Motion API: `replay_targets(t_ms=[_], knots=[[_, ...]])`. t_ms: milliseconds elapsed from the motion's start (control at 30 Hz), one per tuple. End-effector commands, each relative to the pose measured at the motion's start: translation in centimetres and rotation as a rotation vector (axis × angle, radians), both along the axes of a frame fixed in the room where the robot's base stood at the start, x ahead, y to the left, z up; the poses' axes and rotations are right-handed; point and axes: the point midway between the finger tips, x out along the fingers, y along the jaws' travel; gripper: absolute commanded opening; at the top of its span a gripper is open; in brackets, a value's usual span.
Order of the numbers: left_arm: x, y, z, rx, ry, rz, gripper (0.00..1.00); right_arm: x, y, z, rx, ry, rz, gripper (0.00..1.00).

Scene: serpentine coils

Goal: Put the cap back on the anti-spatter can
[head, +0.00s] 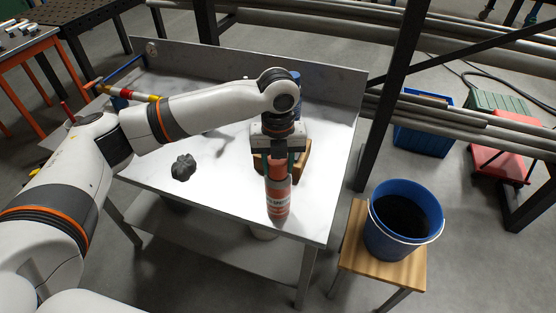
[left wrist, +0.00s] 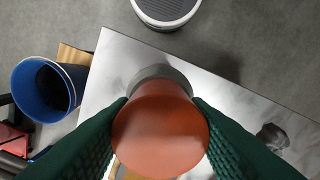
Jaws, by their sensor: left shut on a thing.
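The anti-spatter can (head: 278,205), with its red and white label, stands upright near the front edge of the metal table (head: 222,205). My left gripper (head: 278,160) points down right above it, shut on the orange-red cap (head: 277,170). In the left wrist view the cap (left wrist: 160,137) sits between the two green fingers of the gripper (left wrist: 160,130). The can's grey upper part (left wrist: 165,73) shows just behind the cap and roughly lined up with it. Whether cap and can touch is hidden. My right gripper is out of view.
A dark lump (head: 183,167) lies on the table left of the can. A wooden item (head: 303,160) is close behind the gripper, partly hidden. A blue bucket (head: 403,245) stands on a wooden stool (head: 356,252) to the right. The table's front right is clear.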

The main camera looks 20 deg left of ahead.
Motion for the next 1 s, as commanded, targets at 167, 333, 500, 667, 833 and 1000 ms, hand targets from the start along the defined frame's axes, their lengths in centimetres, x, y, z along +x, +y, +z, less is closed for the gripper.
replay_targets(t_ms=[167, 333, 500, 667, 833, 1000], knots=[[0.01, -0.02, -0.03, 0.0, 0.0, 0.0, 0.18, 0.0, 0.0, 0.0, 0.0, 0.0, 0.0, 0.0], [0.01, -0.02, -0.02, 0.0, 0.0, 0.0, 0.48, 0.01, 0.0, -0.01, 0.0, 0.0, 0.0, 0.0], [0.01, -0.02, -0.01, -0.001, 0.0, 0.0, 0.67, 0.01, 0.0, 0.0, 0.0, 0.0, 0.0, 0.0], [0.01, -0.02, -0.01, -0.001, 0.0, 0.0, 0.69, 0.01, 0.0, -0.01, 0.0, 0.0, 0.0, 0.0], [0.01, -0.02, -0.01, -0.001, 0.0, 0.0, 0.89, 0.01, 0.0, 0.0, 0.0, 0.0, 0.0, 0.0], [0.01, -0.02, 0.0, -0.001, 0.0, 0.0, 0.89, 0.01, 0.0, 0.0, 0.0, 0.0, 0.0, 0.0]])
